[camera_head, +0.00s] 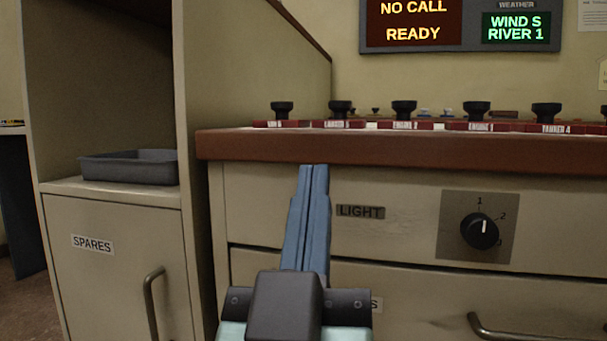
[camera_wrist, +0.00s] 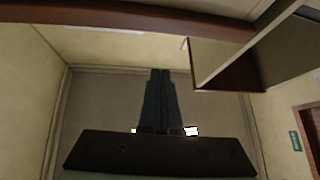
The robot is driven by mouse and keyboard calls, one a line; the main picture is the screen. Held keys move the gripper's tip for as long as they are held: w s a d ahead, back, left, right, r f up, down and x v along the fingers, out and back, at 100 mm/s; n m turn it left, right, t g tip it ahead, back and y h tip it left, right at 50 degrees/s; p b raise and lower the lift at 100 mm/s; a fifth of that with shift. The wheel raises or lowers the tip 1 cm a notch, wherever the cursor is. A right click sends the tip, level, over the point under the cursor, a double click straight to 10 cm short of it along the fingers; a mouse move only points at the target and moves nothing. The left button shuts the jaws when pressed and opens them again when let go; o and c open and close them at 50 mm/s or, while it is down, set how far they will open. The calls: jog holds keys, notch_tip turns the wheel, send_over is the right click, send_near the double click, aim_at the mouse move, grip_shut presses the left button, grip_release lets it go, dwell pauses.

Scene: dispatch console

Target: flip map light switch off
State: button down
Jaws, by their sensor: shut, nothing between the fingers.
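A dark label reading "LIGHT" (camera_head: 360,211) is on the cream front panel of the console, under the red-brown edge. My gripper (camera_head: 314,168) is shut and empty, its blue fingers pointing up in front of the panel just left of the label. No light switch shows; my fingers cover the panel left of the label, and I cannot tell whether a switch is behind them. In the wrist view my shut gripper (camera_wrist: 160,71) stands in the middle, with no switch visible. I cannot tell whether the fingertips touch the console.
A black rotary knob (camera_head: 480,232) marked 1 to 3 sits right of the label. Several black-knobbed stamps (camera_head: 404,107) stand on the console top (camera_head: 450,147). Below is a drawer handle (camera_head: 520,331). At left are a grey tray (camera_head: 130,167) and a spares cabinet (camera_head: 110,270).

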notch_tip(320, 180, down, 5)
jog(key=w+a+n+g+h+p, duration=0.25)
jog(key=n+g+p, duration=0.4)
jog(key=p, duration=1.25)
jog(key=s+a+f+n+p, duration=0.1)
jog(key=s+a+n+p, duration=0.1)
jog(key=s+n+p, duration=0.3)
jog(key=shift+s+a+n+p, duration=0.15)
jog(key=shift+s+n+p, duration=0.15)
jog(key=shift+n+p, duration=1.95)
jog(key=shift+w+m+p, duration=0.1)
jog(key=shift+m+p, duration=0.45)
jog(key=shift+m, duration=0.05)
jog(key=p+x, duration=0.1)
jog(key=x, duration=1.3)
jog(key=shift+r, duration=0.15)
